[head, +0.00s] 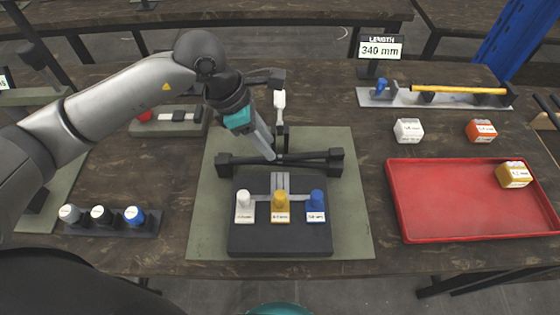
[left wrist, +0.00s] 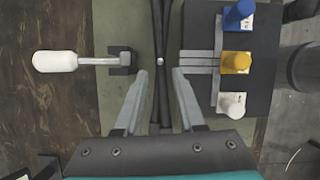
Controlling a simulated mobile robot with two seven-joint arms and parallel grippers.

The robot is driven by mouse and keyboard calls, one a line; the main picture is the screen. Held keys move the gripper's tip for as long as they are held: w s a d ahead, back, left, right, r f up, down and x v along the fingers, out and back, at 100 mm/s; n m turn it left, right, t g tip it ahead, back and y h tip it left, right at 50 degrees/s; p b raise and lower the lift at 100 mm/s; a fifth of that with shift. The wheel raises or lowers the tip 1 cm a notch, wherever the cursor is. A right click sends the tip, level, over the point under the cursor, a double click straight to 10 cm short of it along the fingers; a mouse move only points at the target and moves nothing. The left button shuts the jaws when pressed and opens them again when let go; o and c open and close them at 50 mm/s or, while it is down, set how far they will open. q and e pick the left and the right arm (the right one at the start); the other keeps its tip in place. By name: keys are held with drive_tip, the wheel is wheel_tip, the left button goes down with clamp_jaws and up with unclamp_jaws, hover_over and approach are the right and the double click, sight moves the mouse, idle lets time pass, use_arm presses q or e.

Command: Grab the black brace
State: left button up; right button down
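The black brace (head: 300,158) is a pair of dark bars crossing at a small central pivot. It lies across the green mat, behind the dark fixture block (head: 280,240), between black end blocks. In the left wrist view the brace (left wrist: 161,40) runs up the middle, with a bright rivet at the crossing. My left gripper (head: 271,156) points down at the crossing. Its fingers (left wrist: 160,75) are apart, one on each side of the bars, with a visible gap to them. Whether the fingertips are level with the bars is unclear. My right gripper is not in view.
A white-handled clamp (head: 280,103) stands just behind the brace. White, yellow and blue labelled pieces stand on the fixture block. A red tray (head: 470,225) holds a yellow block (head: 514,175). A holder (head: 110,220) with several knobs is at the left.

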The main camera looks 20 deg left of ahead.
sight(278, 156)
use_arm(q)
drive_tip(key=x, duration=0.6)
drive_tip(key=shift+d+f+b, duration=0.15)
drive_tip(key=shift+f+b, duration=0.1)
drive_tip(key=shift+b, duration=0.05)
clamp_jaws()
drive_tip(key=shift+r, duration=0.1)
